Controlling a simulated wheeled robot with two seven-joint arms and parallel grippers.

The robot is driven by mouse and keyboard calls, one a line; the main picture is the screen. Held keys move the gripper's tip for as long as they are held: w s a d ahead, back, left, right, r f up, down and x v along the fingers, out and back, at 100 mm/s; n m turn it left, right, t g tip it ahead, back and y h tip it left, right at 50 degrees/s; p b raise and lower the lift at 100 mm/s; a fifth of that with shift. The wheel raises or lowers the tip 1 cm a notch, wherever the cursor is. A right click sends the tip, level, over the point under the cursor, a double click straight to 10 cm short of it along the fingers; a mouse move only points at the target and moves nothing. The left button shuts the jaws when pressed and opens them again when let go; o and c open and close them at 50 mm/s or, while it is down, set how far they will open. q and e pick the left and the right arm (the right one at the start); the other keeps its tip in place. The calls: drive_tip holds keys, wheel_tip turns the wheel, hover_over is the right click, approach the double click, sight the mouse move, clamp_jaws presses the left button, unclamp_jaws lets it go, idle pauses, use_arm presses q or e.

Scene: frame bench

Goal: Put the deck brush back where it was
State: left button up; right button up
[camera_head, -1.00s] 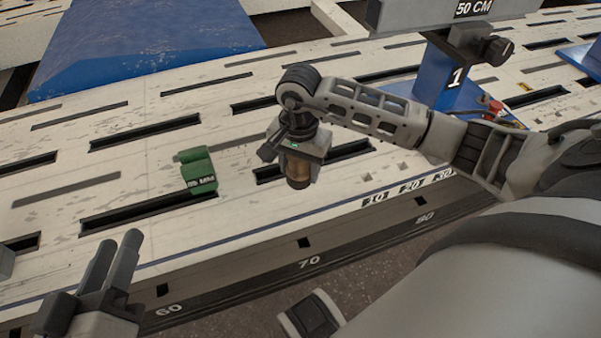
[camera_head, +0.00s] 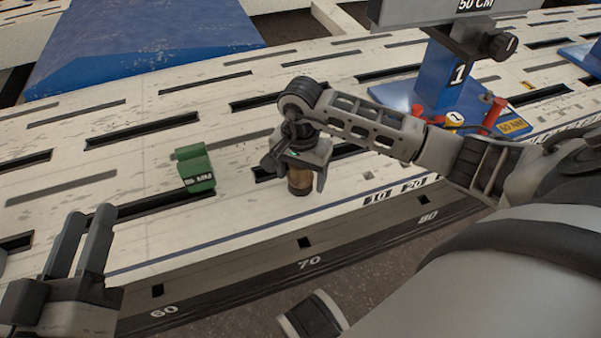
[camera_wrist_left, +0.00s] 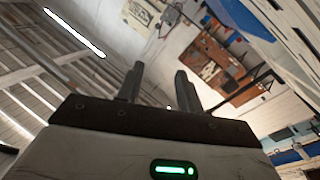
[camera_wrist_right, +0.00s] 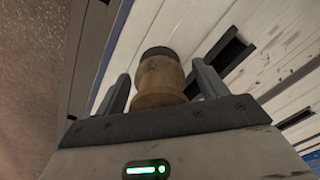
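The deck brush (camera_head: 299,181), as I take it, is a short brown wooden piece with a dark end. It appears upright on the pale slotted bench (camera_head: 130,235), near its front edge. My right gripper (camera_head: 295,173) is directly above it with its fingers apart on either side. In the right wrist view the brush (camera_wrist_right: 159,78) lies between the fingertips, with narrow gaps visible at both sides. My left gripper (camera_head: 85,240) is open and empty at the lower left, and its fingers (camera_wrist_left: 158,75) point at empty space in the left wrist view.
A green block (camera_head: 195,168) with a label lies on the bench left of the brush. A blue stand (camera_head: 446,75) marked 1 rises behind my right arm, with red-ended pieces (camera_head: 493,114) at its foot. A blue sloped panel (camera_head: 140,40) is at the back left.

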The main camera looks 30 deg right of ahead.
drive_tip(key=shift+r, duration=0.25)
wheel_tip(320, 180, up, 3)
drive_tip(key=shift+r+p, duration=0.1)
drive_tip(key=shift+p, duration=0.85)
use_arm(q)
drive_tip(key=f+g+p, duration=0.1)
drive_tip(key=s+f+y+p, duration=0.1)
drive_tip(key=f+g+p, duration=0.1)
drive_tip(key=shift+s+a+f+g+y, duration=0.1)
drive_tip(key=shift+s+f+g+y, duration=0.1)
drive_tip(key=shift+s+g+y, duration=0.15)
use_arm(e)
wheel_tip(320, 180, up, 9)
drive_tip(key=shift+f, duration=0.2)
use_arm(q)
drive_tip(key=shift+w, duration=0.1)
